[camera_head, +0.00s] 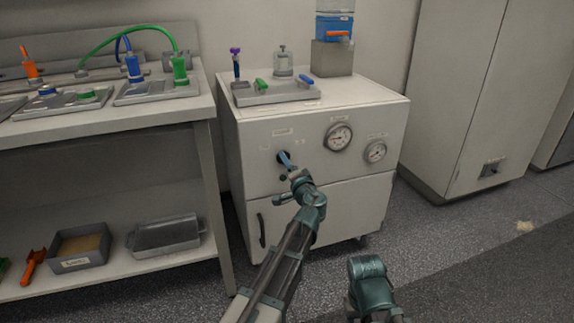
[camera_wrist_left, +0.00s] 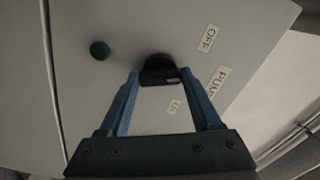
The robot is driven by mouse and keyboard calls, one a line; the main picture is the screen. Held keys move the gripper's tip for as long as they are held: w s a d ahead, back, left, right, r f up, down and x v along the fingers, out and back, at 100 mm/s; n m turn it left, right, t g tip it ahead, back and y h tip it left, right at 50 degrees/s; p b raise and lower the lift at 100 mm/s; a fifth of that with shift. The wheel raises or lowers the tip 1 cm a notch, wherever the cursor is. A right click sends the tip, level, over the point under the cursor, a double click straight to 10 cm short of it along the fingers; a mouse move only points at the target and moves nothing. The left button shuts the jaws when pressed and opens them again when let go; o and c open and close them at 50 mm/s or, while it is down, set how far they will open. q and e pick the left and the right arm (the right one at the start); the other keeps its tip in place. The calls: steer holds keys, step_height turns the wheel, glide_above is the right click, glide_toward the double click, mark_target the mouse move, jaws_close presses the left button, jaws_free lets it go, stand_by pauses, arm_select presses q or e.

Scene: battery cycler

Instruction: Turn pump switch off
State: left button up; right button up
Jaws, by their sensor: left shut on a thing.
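The pump switch is a black knob (camera_wrist_left: 159,70) on the pale cabinet front (camera_wrist_left: 120,25). In the head view it is mostly hidden behind my left gripper (camera_head: 286,160). In the left wrist view the two blue fingers of my left gripper (camera_wrist_left: 158,78) are closed on the knob, one on each side. An OFF label (camera_wrist_left: 208,38), a PUMP label (camera_wrist_left: 216,81) and a smaller label (camera_wrist_left: 174,106), apparently ON, are around the knob. A small pale mark shows on the knob's near edge; its setting is hard to tell. My right gripper is out of view.
A tray (camera_head: 276,96) with small tools stands on top. A workbench (camera_head: 100,117) stands at left.

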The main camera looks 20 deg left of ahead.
arm_select(q)
steer(key=shift+n, duration=0.7)
steer(key=o, duration=1.4)
steer(key=v, duration=1.4)
